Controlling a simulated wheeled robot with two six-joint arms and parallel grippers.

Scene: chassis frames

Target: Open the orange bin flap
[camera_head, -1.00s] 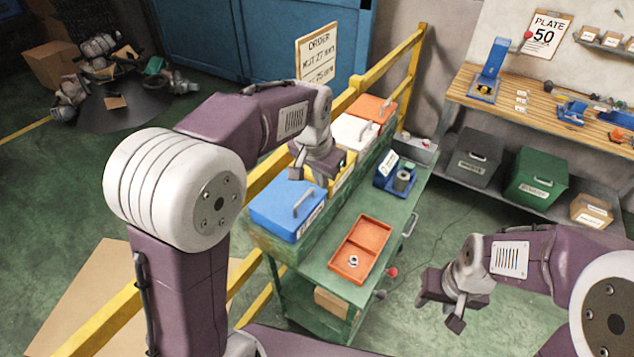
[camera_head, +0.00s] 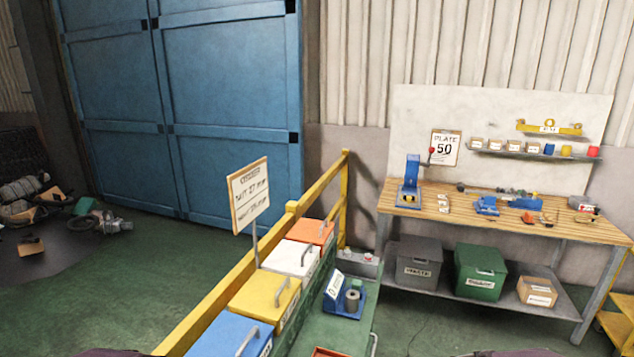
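The orange bin flap (camera_head: 306,230) is at the far end of a row of lidded bins along the yellow rail. It looks closed, with a pale handle on its right side. In front of it come the white flap (camera_head: 288,257), the yellow flap (camera_head: 258,296) and the blue flap (camera_head: 222,338), which also look closed. Neither gripper is in view. Only thin purple strips of my arms show at the bottom edge.
A yellow rail (camera_head: 226,283) runs along the left of the bins, with an order sign (camera_head: 249,195) beside it. A blue device (camera_head: 345,298) stands on the green cart right of the bins. A wooden workbench (camera_head: 450,212) stands at the back right.

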